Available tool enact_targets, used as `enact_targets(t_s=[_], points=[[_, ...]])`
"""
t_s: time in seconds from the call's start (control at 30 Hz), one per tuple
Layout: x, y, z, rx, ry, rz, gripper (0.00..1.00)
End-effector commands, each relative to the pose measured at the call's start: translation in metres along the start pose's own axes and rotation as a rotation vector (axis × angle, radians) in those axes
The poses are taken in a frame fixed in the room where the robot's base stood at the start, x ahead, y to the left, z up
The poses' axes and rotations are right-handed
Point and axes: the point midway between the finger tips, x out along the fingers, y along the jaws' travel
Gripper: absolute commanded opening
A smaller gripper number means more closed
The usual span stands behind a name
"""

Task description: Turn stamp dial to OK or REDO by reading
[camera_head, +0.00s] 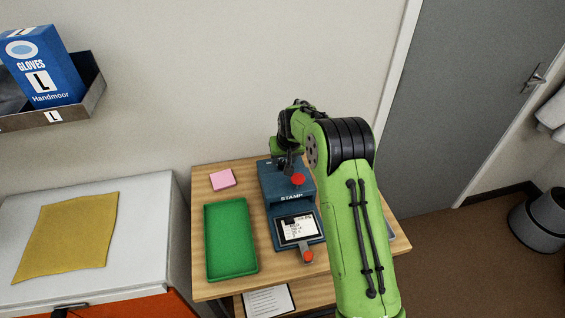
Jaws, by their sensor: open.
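A dark blue stamp device (287,183) marked STAMP stands on the wooden bench, with a red knob (298,179) on its upper part. At its front is a small display or card (297,229) with printed lines too small to read. A second red piece (307,256) sits at its front edge. I cannot tell which red part is the dial, and no OK or REDO marks are legible. My gripper (290,160) is open at the back of the stamp device, partly hidden by my green arm. I cannot tell whether it touches the device.
A green tray (231,273) lies left of the stamp device, with a pink pad (222,179) behind it. A white cabinet (140,205) with a yellow cloth (66,238) stands at left. A glove box (40,65) sits on a wall shelf. My arm covers the bench's right side.

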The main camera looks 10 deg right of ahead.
Motion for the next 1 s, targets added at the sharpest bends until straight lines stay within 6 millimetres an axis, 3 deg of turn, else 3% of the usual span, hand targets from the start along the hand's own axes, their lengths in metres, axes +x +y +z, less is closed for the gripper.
enact_targets(t_s=[0.1,0.2,0.47,0.8,1.0], points=[[0.022,0.000,0.001,0.000,-0.002,-0.001,0.53],[0.030,-0.001,0.000,-0.001,0.000,-0.001,0.53],[0.031,0.000,0.000,-0.001,0.000,0.000,0.53],[0.031,-0.001,0.000,-0.001,0.000,-0.001,0.03],[0.031,0.000,0.000,-0.010,-0.001,-0.004,0.00]])
